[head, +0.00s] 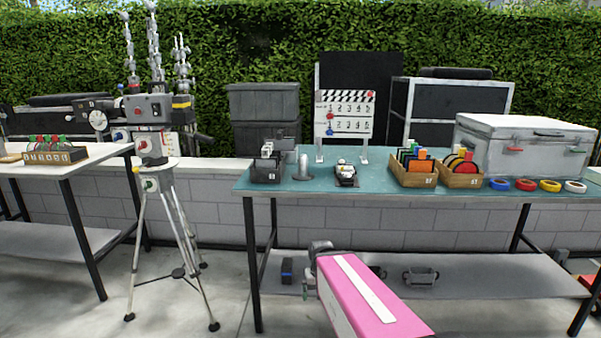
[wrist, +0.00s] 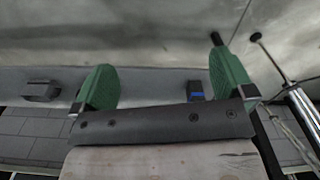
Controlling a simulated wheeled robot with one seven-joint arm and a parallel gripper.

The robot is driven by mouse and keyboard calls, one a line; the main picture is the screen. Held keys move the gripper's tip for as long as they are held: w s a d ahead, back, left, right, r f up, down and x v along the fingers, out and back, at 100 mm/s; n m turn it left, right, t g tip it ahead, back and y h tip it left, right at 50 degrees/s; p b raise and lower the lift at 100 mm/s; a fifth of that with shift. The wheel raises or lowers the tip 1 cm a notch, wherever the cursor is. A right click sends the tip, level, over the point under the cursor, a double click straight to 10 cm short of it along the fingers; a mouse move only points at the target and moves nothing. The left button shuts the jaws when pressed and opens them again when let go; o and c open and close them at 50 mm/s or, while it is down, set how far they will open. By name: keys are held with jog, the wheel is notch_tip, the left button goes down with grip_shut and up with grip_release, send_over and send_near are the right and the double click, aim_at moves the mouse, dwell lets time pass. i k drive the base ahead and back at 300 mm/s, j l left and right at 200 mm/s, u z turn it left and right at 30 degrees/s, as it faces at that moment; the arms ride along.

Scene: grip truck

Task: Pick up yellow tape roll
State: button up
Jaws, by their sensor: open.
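The yellow tape roll (head: 550,186) lies flat near the right end of the teal table top (head: 330,184) in the head view. A red roll (head: 526,185) is on its left and a white roll (head: 575,187) on its right. A blue roll (head: 499,184) is further left. My gripper (wrist: 163,78) has green fingers spread wide, with nothing between them. In the head view my pink arm reaches in low, in front of the table and well left of the yellow roll. The yellow roll is not in the wrist view.
Behind the rolls stands a large white case (head: 525,135). Wooden boxes (head: 414,178) with coloured items are left of them. The table's lower shelf (head: 470,290) holds small items. A tripod (head: 170,230) stands left of the table. The table's front edge lies between my arm and the rolls.

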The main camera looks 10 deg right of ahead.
aim_at(547, 185)
jog(key=l+z, duration=0.1)
jog(key=z, duration=1.95)
